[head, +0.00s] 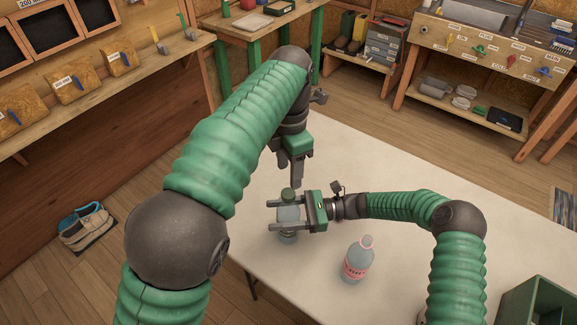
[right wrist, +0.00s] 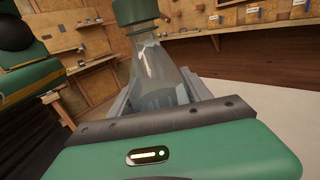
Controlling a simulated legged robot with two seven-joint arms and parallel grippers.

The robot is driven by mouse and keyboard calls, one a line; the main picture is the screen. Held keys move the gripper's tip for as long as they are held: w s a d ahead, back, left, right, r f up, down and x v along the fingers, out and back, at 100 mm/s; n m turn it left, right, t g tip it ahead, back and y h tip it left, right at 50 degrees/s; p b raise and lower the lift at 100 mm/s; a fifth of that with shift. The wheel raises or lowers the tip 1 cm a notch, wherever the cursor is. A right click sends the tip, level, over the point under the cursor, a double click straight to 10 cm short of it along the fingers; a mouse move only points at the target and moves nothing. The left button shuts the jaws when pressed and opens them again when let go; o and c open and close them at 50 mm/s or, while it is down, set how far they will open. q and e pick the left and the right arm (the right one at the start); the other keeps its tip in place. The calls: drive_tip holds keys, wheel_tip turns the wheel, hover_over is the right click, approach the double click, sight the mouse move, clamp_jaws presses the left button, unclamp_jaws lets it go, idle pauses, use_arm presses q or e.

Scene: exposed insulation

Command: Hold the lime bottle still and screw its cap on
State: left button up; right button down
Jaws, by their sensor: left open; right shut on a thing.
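The lime bottle (head: 288,217), clear with a dark green cap (head: 288,195), stands upright on the pale table. Its label is hidden. My right gripper (head: 285,216) is shut around the bottle's body from the right. In the right wrist view the clear bottle (right wrist: 160,75) rises between the fingers, with the green cap (right wrist: 135,10) on its neck. I cannot tell how tight the cap is. My left gripper (head: 297,178) is open, just above and slightly right of the cap, apart from it; its fingers overlap in the head view.
A second clear bottle (head: 357,260) with a pink label stands on the table (head: 400,165) to the right and nearer. A green crate (head: 540,305) is at the lower right. The table's middle and far right are bare. Workbenches and shelves line the walls.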

sight(289, 192)
use_arm(q)
drive_tip(key=shift+n, duration=0.5)
wheel_tip(289, 192, down, 8)
idle(0.4)
drive_tip(key=shift+c, duration=0.3)
clamp_jaws()
